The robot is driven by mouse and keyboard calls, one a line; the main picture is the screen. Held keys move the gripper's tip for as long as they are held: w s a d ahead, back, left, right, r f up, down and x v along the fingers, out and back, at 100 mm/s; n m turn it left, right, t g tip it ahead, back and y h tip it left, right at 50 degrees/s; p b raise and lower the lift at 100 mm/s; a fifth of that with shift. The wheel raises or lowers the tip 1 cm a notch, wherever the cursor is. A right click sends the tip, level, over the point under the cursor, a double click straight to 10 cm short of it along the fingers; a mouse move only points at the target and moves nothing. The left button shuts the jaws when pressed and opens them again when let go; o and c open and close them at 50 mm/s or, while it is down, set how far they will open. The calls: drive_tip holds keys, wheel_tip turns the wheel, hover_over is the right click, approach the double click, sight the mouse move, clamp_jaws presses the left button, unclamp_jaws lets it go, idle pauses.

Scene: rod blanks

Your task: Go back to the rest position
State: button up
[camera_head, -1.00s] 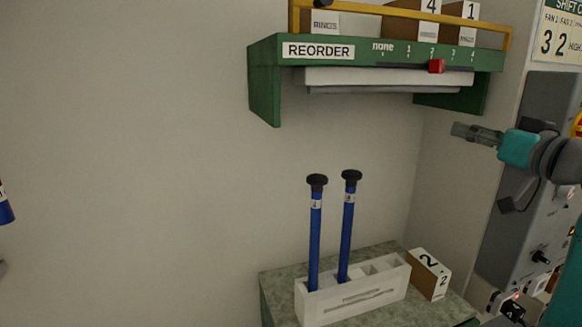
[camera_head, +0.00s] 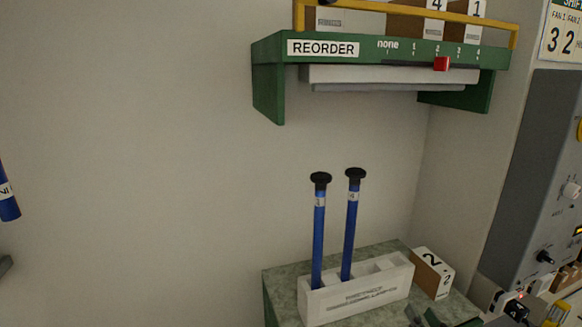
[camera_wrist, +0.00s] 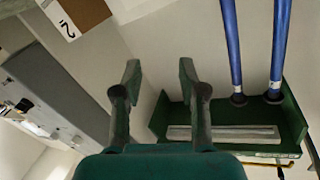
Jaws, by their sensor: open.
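My gripper (camera_wrist: 160,78) is open and empty in the wrist view, its two fingers apart with bare wall between them. In the head view only what look like its fingertips (camera_head: 427,316) show at the bottom edge, in front of the bench. Two blue rods with black caps, a left one (camera_head: 318,240) and a right one (camera_head: 350,235), stand in the white slotted holder (camera_head: 356,302). Both rods also show at the upper right of the wrist view, apart from my fingers.
A green REORDER shelf (camera_head: 268,85) with a red slider (camera_head: 441,64) hangs on the wall above. A box marked 2 (camera_head: 432,272) stands right of the holder. A grey control panel (camera_head: 530,170) is at the right. The wall at left is mostly clear.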

drive_tip(key=s+a+f+g+h, duration=0.1)
drive_tip(key=s+a+f, duration=0.2)
drive_tip(key=s+f, duration=0.55)
drive_tip(key=s+a+f+h, duration=0.1)
drive_tip(key=s+a+f, duration=0.2)
drive_tip(key=s+f, duration=0.55)
drive_tip(key=s+a+r+n, duration=0.1)
drive_tip(key=s+r+n, duration=0.1)
drive_tip(key=s, duration=1.1)
drive_tip(key=s+a+r+n+g+y, duration=0.1)
drive_tip(key=s+a+n, duration=0.1)
drive_tip(key=s, duration=1.2)
drive_tip(key=shift+r+g, duration=0.3)
drive_tip(key=shift+r, duration=0.1)
drive_tip(key=shift+a, duration=0.1)
